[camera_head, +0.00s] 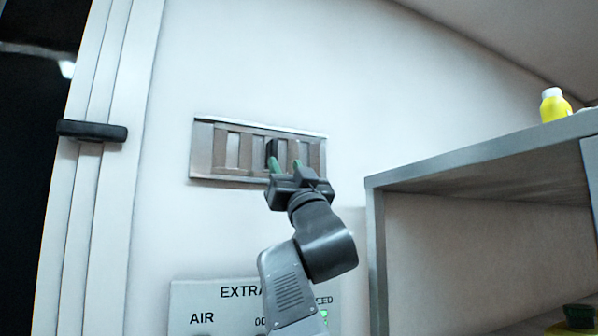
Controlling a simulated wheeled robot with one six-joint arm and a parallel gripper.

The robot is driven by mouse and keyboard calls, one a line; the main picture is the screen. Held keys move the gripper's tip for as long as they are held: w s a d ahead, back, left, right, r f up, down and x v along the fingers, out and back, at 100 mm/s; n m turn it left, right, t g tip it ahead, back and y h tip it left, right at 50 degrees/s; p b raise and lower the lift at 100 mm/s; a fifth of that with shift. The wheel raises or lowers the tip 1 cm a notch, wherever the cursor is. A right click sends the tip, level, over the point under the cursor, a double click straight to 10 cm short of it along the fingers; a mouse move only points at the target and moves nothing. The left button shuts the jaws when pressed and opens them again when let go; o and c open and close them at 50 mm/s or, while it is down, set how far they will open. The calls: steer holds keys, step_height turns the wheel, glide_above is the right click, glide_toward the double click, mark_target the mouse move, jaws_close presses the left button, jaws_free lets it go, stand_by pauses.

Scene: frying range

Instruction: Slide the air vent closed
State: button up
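The air vent (205,150) is a metal slotted plate on the white wall, left of centre. Light slots alternate with brownish-grey slats across it. A dark upright tab (271,149) stands out near its middle. My gripper (284,166) is in front of the vent's lower middle, its two green-tipped fingers spread apart. The left fingertip overlaps the lower part of the tab in the picture; I cannot tell if they touch. Nothing shows held between the fingers. The gripper hides part of the vent's lower edge.
A grey metal shelf (470,160) juts out at the right, with a yellow bottle (554,106) on top. A control panel (215,302) with lettering sits below the vent, partly behind my arm. A door frame with a black handle (92,131) is at the left.

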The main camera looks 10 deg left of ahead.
mark_target(277, 151)
steer(key=b+v, duration=0.1)
steer(key=v, duration=0.5)
steer(key=p+x, duration=0.5)
steer(key=x, duration=0.8)
steer(key=shift+w+a+r, duration=0.15)
steer(key=shift+r, duration=0.2)
steer(key=shift+w+a+r, duration=0.1)
steer(key=shift+w+a, duration=0.05)
steer(key=shift+w, duration=0.1)
steer(key=shift+s+a, duration=0.85)
steer(key=shift+a, duration=0.1)
steer(key=shift+w+d, duration=0.25)
steer(key=shift+d, duration=0.05)
